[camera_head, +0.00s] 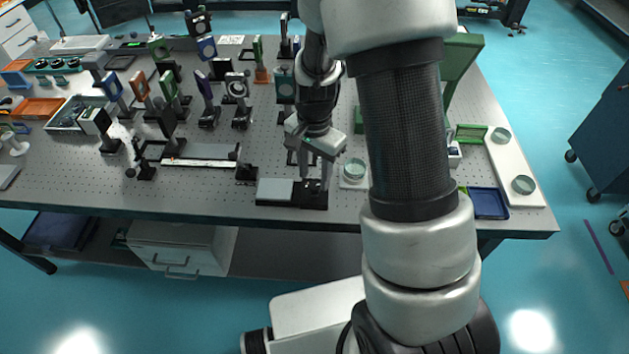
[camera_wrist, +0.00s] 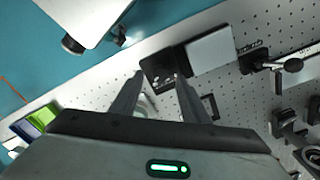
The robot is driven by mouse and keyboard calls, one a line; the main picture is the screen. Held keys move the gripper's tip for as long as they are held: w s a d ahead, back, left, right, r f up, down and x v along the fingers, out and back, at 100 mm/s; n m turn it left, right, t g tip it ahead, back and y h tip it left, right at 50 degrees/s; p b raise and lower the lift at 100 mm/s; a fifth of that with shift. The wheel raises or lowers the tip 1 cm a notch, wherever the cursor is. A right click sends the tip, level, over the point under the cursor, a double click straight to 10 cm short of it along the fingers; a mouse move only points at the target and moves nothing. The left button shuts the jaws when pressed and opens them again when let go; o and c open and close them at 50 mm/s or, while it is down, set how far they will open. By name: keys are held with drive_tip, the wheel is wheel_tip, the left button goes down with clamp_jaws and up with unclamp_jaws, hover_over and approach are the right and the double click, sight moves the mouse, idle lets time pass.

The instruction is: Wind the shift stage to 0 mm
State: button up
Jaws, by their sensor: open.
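A low black stage with a light grey plate (camera_head: 275,191) on its left part sits near the front edge of the table; I take it for the shift stage, but cannot read its scale. In the wrist view its grey plate (camera_wrist: 212,49) and black end (camera_wrist: 160,66) show. My gripper (camera_head: 315,182) points down over the black right end of the stage. In the wrist view the fingers (camera_wrist: 158,78) are apart, with the black end beyond and between their tips. Nothing is held. I cannot tell whether the tips touch the stage.
A long rail with a pale scale strip (camera_head: 200,162) lies to the left. Upright optic mounts (camera_head: 208,110) stand behind. A round disc on a white pad (camera_head: 354,170) is just right of my gripper. A blue tray (camera_head: 487,203) lies at the right front. My arm hides part of the table.

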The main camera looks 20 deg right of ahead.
sight(315, 186)
drive_tip(key=shift+f, duration=1.55)
drive_tip(key=shift+c, duration=0.3)
drive_tip(key=c, duration=1)
drive_tip(key=n+b, duration=0.2)
drive_tip(key=n, duration=0.4)
drive_tip(key=n+b, duration=0.1)
drive_tip(key=n, duration=0.5)
drive_tip(key=shift+r, duration=0.1)
drive_tip(key=shift+n, duration=0.3)
